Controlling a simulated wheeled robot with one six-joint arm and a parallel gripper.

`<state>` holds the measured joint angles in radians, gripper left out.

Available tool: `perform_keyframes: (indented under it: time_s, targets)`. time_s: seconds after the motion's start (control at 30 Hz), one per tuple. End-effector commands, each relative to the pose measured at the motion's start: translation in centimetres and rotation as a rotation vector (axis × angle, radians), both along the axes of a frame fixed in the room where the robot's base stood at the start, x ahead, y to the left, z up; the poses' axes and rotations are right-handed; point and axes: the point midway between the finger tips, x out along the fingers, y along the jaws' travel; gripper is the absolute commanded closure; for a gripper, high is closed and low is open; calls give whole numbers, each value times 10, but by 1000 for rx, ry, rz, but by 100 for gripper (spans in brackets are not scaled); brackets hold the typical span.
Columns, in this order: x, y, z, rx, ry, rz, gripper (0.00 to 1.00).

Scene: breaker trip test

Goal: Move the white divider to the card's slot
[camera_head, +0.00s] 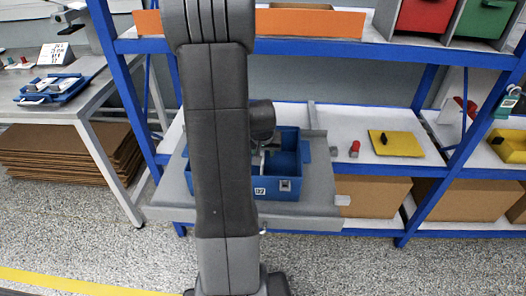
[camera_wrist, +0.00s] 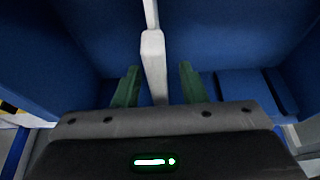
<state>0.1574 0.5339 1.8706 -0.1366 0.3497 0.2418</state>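The white divider (camera_wrist: 153,60) stands upright inside the blue bin (camera_head: 288,187), running away from the camera in the wrist view. My gripper (camera_wrist: 159,85) has two green fingers, one on each side of the divider's near end. A gap shows between the divider and each finger, so the gripper is open around it. In the head view my arm hides the left part of the bin and most of the divider. A white card (camera_head: 55,53) with dark marks stands on the left table; its marks are too small to read.
The bin sits on a grey tray (camera_head: 310,208) before the blue shelf rack. A red-topped item (camera_head: 354,149) and a yellow plate (camera_head: 403,144) lie on the shelf to the right. A blue tray (camera_head: 66,90) is on the left table (camera_head: 92,66). Bin walls surround my gripper closely.

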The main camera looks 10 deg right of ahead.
Motion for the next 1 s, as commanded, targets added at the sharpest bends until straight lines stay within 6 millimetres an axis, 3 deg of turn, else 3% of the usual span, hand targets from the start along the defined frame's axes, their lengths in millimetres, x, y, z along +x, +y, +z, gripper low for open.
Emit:
perform_keyframes:
  time_s: [0.37,1.0]
  targets:
    - [-2,1,7,0,-1,0,62]
    - [-43,13,111,-1,-2,1,62]
